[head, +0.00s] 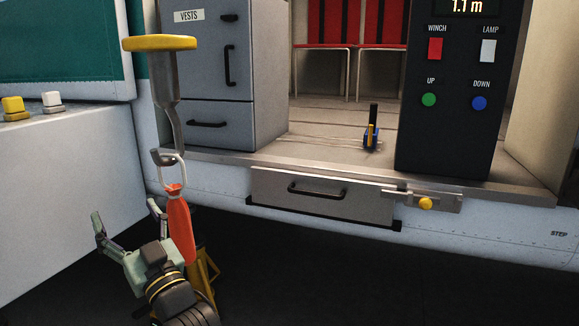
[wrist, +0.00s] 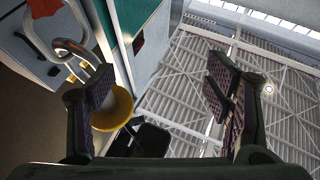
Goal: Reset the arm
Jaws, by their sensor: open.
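My gripper (head: 129,216) is at the lower left of the head view, pointing up. Its two fingers are spread apart with nothing between them, and the wrist view shows the same open, empty gap (wrist: 158,88). A grey hook (head: 176,128) hangs beneath a yellow disc (head: 159,43), above and right of my gripper. A metal ring on an orange handle-like piece (head: 179,222) hangs from the hook, close to the right finger. Whether they touch I cannot tell. In the wrist view the hook (wrist: 98,66) and yellow disc (wrist: 113,108) show at the left.
A grey cabinet (head: 205,75) and a dark control panel (head: 457,100) stand in the cabin. A drawer (head: 322,196) with a yellow-knobbed latch (head: 425,203) sits below the sill. A white surface (head: 60,180) lies left. The dark floor (head: 420,280) is clear at right.

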